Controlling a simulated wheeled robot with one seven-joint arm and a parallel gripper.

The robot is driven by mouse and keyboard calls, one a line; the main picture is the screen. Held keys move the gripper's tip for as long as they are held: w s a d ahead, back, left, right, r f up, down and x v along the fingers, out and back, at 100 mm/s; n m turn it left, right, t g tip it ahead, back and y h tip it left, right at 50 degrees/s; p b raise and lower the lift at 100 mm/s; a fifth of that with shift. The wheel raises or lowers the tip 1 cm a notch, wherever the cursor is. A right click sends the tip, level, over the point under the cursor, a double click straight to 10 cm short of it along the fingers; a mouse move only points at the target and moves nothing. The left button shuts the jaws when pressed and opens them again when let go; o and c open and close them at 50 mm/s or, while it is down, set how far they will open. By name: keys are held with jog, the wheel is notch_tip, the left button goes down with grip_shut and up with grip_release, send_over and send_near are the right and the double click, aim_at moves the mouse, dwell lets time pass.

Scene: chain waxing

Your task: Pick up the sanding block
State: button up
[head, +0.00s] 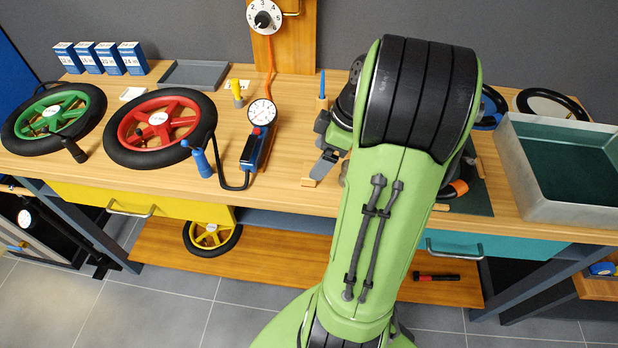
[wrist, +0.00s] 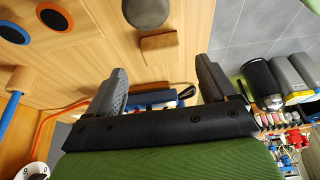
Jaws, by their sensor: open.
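A small brown block (wrist: 158,46), which looks like the sanding block, lies on the wooden bench near its edge in the wrist view. It shows just beyond my gripper (wrist: 166,68) and between the lines of its two fingers. The fingers are spread apart with nothing held between them. I cannot tell the height of the fingertips above the bench. In the head view my arm hides most of this area, and one grey finger of my gripper (head: 325,164) shows left of the arm.
A grey round object (wrist: 150,13) is close beside the block. A pressure gauge (head: 262,112) with a blue pump stands left of my arm, beside a red wheel (head: 157,124). A grey tray (head: 536,188) sits at the right. The bench's front edge is close.

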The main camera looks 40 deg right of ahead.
aim_at(306, 181)
jog(key=b+x, duration=0.2)
jog(key=x, duration=0.3)
jog(key=shift+f, duration=0.2)
jog(key=shift+r, duration=0.1)
jog(key=c, duration=1.1)
